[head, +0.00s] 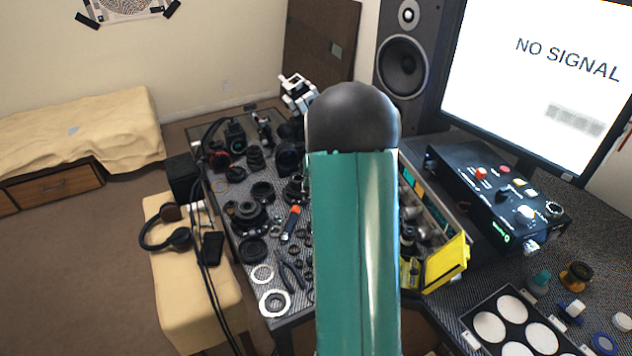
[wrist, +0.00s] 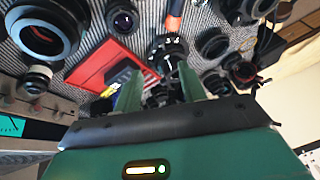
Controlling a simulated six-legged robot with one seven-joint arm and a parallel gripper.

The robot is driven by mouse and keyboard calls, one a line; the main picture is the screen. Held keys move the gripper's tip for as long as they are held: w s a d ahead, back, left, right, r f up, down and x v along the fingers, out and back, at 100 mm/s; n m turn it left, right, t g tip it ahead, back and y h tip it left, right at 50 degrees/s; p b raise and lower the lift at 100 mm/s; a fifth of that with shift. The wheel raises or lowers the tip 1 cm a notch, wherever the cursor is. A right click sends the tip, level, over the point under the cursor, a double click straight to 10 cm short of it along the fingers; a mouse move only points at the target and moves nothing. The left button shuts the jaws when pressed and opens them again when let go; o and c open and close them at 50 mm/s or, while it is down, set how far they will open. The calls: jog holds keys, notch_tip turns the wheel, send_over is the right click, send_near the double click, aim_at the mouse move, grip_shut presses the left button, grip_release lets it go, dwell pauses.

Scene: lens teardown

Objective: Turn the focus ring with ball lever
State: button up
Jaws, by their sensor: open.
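In the wrist view my gripper (wrist: 160,88) shows two green fingers spread apart with a gap between them. A dark lens barrel with white markings (wrist: 168,50) stands just beyond the fingertips, in line with the gap. It looks like the one with the focus ring, but I cannot make out a ball lever. Dark parts show low between the fingers, and I cannot tell whether they touch. In the head view my green arm covers the middle, and the gripper and this lens are hidden or cannot be picked out.
Many lens parts crowd the mesh table (head: 297,310). In the wrist view a red box (wrist: 100,66) lies left of the fingers, and a large lens ring (wrist: 45,28) sits upper left. A black control box (head: 497,195) and monitor (head: 545,75) stand right.

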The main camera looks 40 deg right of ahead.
jog(key=c, duration=0.3)
jog(key=shift+s+f, duration=0.1)
jog(key=shift+f, duration=0.2)
jog(key=c, duration=0.4)
jog(key=f, duration=0.2)
jog(key=s+d+f+y, duration=0.1)
jog(key=f, duration=0.1)
jog(key=d+f+n+y, duration=0.1)
jog(key=f, duration=0.1)
jog(key=shift+s, duration=0.25)
grip_shut()
jog(key=s+d+r+t, duration=0.2)
jog(key=d+r, duration=0.1)
jog(key=d, duration=0.3)
jog(key=shift+y, duration=0.3)
jog(key=x, duration=0.9)
jog(key=w+a, duration=0.1)
jog(key=w+a+f, duration=0.1)
jog(key=shift+a+n, duration=0.3)
jog(key=shift+w+a+f, duration=0.2)
jog(key=shift+w+a, duration=0.1)
jog(key=shift+a, duration=0.05)
